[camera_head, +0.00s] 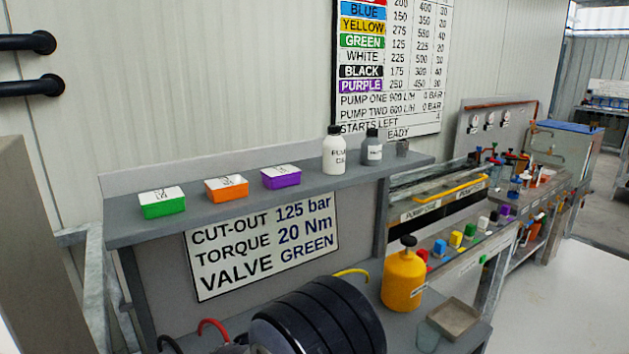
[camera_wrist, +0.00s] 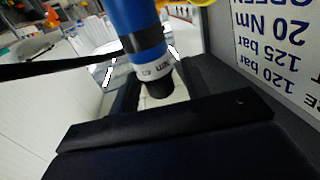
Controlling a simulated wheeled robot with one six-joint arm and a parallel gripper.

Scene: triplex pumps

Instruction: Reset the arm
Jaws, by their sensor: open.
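My gripper (camera_wrist: 165,103) shows only partly in the wrist view, as dark parts across the lower picture; it is open. A blue cylinder (camera_wrist: 138,30) with a black band, a white label and a dark end stands out in front of it. I cannot tell whether the cylinder touches the jaws. The wrist view is upside down, with the sign (camera_wrist: 275,45) at its right. The head view shows the same sign (camera_head: 263,240), reading cut-out 125 bar, torque 20 Nm, valve green. I cannot make out my gripper in the head view.
A grey shelf (camera_head: 225,209) bears green (camera_head: 162,208), orange (camera_head: 227,193) and purple (camera_head: 281,182) boxes and two bottles. A yellow canister (camera_head: 403,278) stands on the bench beside a tray (camera_head: 453,319). An unidentified black ribbed body fills the bottom middle. The floor at right is clear.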

